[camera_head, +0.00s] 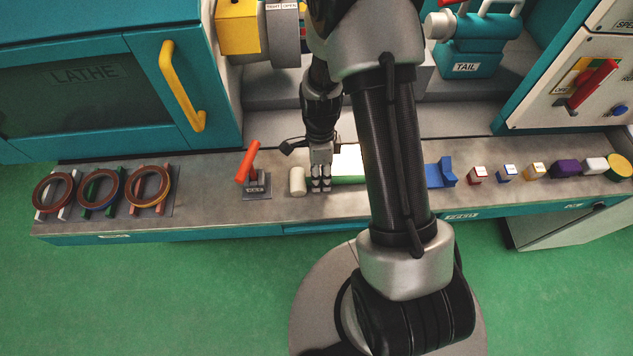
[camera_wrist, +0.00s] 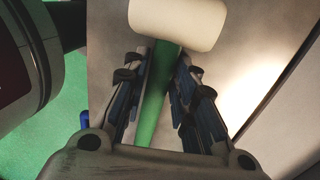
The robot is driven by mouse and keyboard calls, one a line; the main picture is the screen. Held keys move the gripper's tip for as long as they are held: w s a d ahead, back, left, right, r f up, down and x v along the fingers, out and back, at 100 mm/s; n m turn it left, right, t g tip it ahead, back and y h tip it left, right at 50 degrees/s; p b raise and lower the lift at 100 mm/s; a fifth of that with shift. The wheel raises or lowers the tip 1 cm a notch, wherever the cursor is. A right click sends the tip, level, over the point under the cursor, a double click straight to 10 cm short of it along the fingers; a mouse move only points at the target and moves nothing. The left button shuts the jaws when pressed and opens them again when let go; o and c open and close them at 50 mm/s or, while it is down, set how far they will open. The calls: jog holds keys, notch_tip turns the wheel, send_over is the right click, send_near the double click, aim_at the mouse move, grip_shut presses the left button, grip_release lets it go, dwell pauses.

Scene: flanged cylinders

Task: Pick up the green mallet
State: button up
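The green mallet lies on the grey bench top, its white head (camera_head: 297,181) to the left and its green handle (camera_head: 349,180) running right, partly hidden behind my arm. In the wrist view the white head (camera_wrist: 177,22) is at the top and the green handle (camera_wrist: 153,118) runs down between my fingers. My gripper (camera_head: 321,186) is low over the bench, just right of the head. In the wrist view the fingertips of my gripper (camera_wrist: 165,62) sit close on both sides of the handle and look closed on it. The mallet shows no clear lift off the bench.
An orange-handled lever (camera_head: 250,168) stands left of the mallet. Several ringed parts (camera_head: 102,188) lie farther left. A blue block (camera_head: 440,173) and several small coloured pieces (camera_head: 507,173) line the bench at right. The lathe housing (camera_head: 110,85) rises behind.

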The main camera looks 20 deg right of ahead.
jog(key=shift+c, duration=0.5)
grip_shut()
jog(key=shift+r, duration=0.15)
notch_tip(320, 180, up, 20)
jog(key=p, duration=0.6)
